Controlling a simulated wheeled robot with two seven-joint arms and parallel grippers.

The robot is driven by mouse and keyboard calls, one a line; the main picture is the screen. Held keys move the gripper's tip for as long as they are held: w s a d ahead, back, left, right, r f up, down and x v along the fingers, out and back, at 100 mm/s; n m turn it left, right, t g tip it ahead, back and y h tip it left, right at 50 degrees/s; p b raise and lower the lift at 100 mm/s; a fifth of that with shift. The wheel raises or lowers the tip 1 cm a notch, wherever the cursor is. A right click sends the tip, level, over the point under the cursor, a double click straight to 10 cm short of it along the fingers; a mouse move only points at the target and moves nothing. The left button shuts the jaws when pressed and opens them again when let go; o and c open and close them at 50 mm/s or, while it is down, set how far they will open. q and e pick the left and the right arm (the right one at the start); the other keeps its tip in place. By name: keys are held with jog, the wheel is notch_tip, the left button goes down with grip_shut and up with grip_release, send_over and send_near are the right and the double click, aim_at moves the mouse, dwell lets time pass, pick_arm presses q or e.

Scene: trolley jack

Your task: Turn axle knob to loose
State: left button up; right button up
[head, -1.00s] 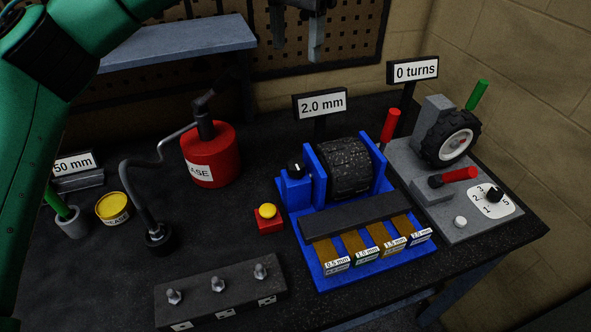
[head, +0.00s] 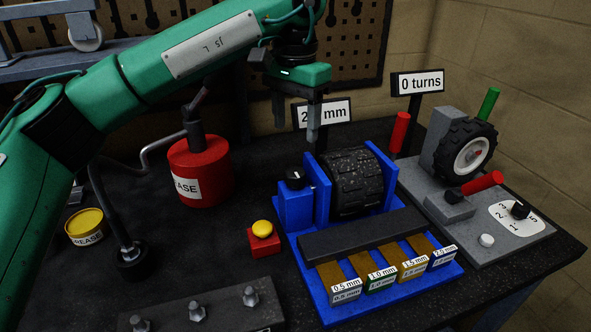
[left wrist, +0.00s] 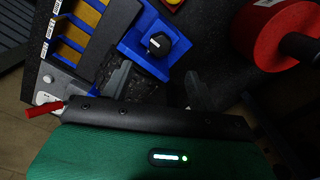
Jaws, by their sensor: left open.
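The small black knob (head: 295,177) with a white pointer line sits on top of a blue block at the left end of the blue stand (head: 283,215). The knob also shows in the left wrist view (left wrist: 160,43), its white line towards the left. No loose mark is readable. My left gripper (head: 296,125) is open and empty, above the knob with fingers pointing down. In the left wrist view its dark fingers (left wrist: 157,85) are spread apart, with the knob a little beyond the gap. My right gripper is not in view.
A black treaded wheel (head: 357,182) stands in the blue stand beside the knob. The 2.0 mm sign (head: 338,111) is behind my fingers. A yellow button (head: 262,229) on a red box and a red grease canister (head: 212,170) stand to the left.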

aim_at(295, 172)
pick_arm(q)
notch_tip(295, 172, down, 10)
jog(key=shift+f, duration=0.2)
jog(key=c, duration=1)
